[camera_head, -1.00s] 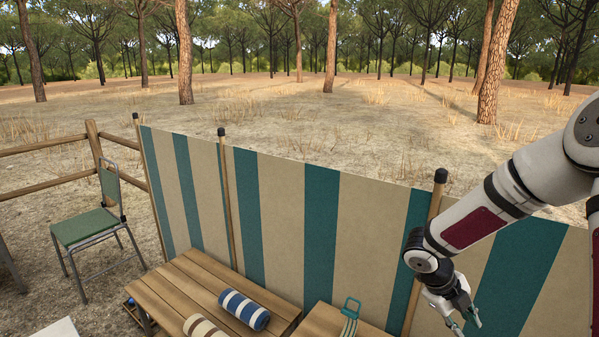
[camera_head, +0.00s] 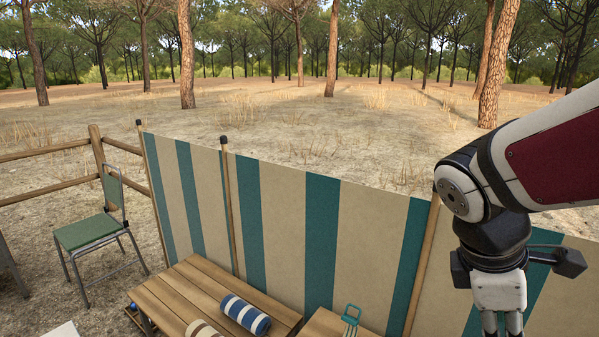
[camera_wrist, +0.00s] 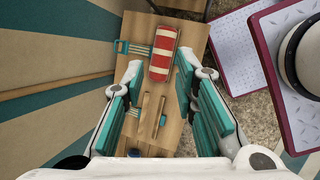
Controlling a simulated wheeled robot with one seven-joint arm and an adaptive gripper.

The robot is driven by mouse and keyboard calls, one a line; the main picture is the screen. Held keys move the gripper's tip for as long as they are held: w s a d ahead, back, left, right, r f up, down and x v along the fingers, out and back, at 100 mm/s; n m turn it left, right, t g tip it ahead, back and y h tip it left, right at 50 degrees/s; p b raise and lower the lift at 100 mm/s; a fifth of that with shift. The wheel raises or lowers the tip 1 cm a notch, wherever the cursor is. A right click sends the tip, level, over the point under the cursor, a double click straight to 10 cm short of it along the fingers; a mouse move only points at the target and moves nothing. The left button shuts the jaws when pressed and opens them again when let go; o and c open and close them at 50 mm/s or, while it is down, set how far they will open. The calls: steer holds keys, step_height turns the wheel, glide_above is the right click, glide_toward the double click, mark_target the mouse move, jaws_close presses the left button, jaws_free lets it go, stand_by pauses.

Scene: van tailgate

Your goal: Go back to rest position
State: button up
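My gripper (camera_head: 502,326) hangs at the lower right in the head view, in front of the striped windbreak, with its fingers pointing down and the tips cut off by the picture's edge. In the wrist view its two teal-padded fingers (camera_wrist: 160,78) are spread wide apart. Nothing is held between them. A wooden table (camera_wrist: 147,92) lies below, seen through the gap. A red-and-white striped roll (camera_wrist: 163,55) and a teal-handled item (camera_wrist: 136,48) lie on it, apart from the fingers.
The striped windbreak (camera_head: 275,215) stands behind the slatted bench (camera_head: 190,290), which bears a blue-and-white roll (camera_head: 245,314) and a partly cut-off beige one. A teal-handled item (camera_head: 351,318) lies right of it. A green chair (camera_head: 85,232) stands left. Slim wooden pieces (camera_wrist: 152,112) lie on the table.

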steer(key=s+a+r+m+t+y, duration=0.3)
steer(key=s+a+m, duration=0.5)
steer(key=m, duration=0.4)
steer(key=shift+a+r+m+t+y+p, duration=0.2)
steer(key=shift+r+m+t+y+p, duration=0.15)
steer(key=shift+r+y, duration=0.4)
steer(key=shift+w+d+f, duration=0.1)
steer(key=shift+f, duration=0.1)
